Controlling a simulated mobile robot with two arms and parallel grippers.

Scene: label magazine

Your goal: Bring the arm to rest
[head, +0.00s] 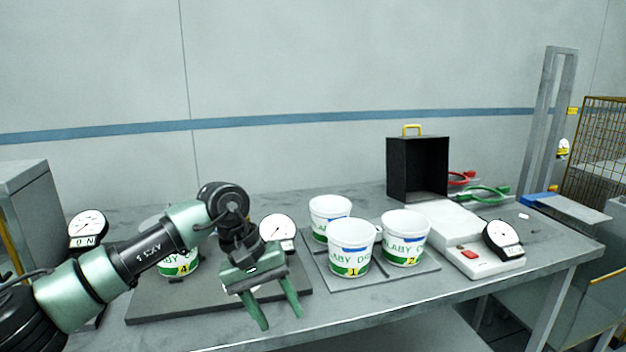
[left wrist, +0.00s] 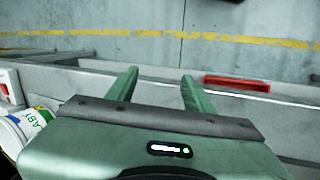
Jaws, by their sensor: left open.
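My left arm comes in from the left in the head view, over the table (head: 370,298). My left gripper (head: 278,322) is open and empty, its green fingers apart and pointing down near the table's front edge. It is left of the white bucket marked 1 (head: 350,250). In the left wrist view the gripper (left wrist: 158,80) shows two spread fingers with nothing between them; beyond them are the table edge and the floor. My right gripper is not in view.
White buckets stand on a grey mat (head: 425,270), including bucket 2 (head: 405,240). Bucket 4 (head: 180,264) is partly hidden behind my arm on a dark mat (head: 150,308).

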